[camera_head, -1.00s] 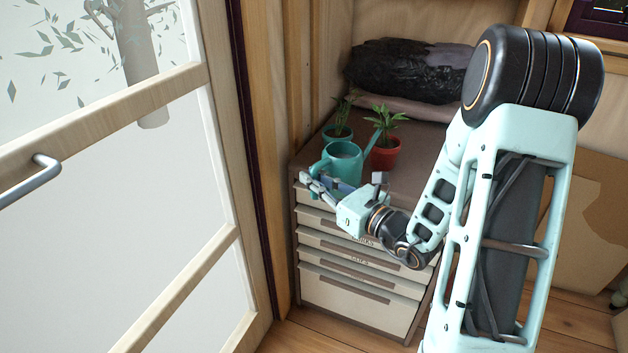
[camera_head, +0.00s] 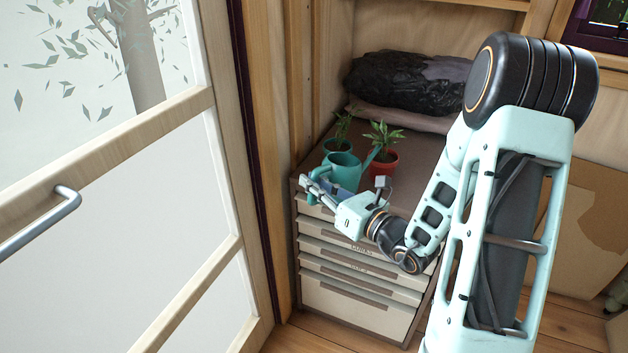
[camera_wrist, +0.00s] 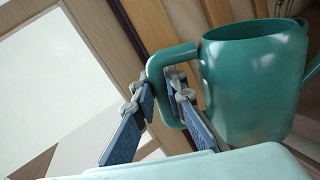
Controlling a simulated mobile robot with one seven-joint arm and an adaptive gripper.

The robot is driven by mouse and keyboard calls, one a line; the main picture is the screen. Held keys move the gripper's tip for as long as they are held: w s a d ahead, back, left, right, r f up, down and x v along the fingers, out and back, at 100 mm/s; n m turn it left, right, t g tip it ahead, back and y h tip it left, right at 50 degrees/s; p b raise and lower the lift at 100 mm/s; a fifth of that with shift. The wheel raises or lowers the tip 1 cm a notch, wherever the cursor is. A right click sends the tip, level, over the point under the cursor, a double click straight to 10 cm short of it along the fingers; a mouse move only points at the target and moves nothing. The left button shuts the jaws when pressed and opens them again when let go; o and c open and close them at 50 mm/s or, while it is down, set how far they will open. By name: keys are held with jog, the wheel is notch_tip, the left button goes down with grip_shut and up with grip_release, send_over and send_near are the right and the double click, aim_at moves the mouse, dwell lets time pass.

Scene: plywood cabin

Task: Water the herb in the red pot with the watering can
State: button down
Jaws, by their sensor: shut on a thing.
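The teal watering can (camera_head: 347,173) is at the front left of the drawer unit's top, its spout pointing right and up toward the red pot (camera_head: 384,164). A leafy green herb (camera_head: 383,136) grows in this pot, just behind and right of the can. My gripper (camera_head: 313,187) is at the can's left side. In the wrist view, the gripper's blue fingers (camera_wrist: 163,108) are on both sides of the can's handle (camera_wrist: 157,85), shut on it. The can body (camera_wrist: 252,85) looks close to upright. I cannot tell whether its base touches the surface.
A glazed door (camera_head: 120,200) with a metal handle is on the left.

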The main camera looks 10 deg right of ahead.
aim_at(314, 171)
jog(key=shift+d+r+m+p, duration=0.1)
jog(key=shift+r+m+p, duration=0.6)
jog(key=shift+r+p, duration=1.15)
jog(key=shift+f+b, duration=0.35)
jog(key=shift+f, duration=0.05)
jog(key=shift+f, duration=0.1)
jog(key=shift+f+n+b, duration=0.6)
jog(key=shift+f+b, duration=0.6)
jog(key=shift+b, duration=0.35)
jog(key=shift+w+d+r+m+p, duration=0.1)
jog(key=shift+r+m+p, duration=0.45)
jog(key=shift+r+p, duration=0.95)
jog(key=shift+w+d+r+m+p, duration=0.1)
jog(key=shift+r+m+p, duration=0.45)
jog(key=shift+r+p, duration=0.9)
dwell(1.1)
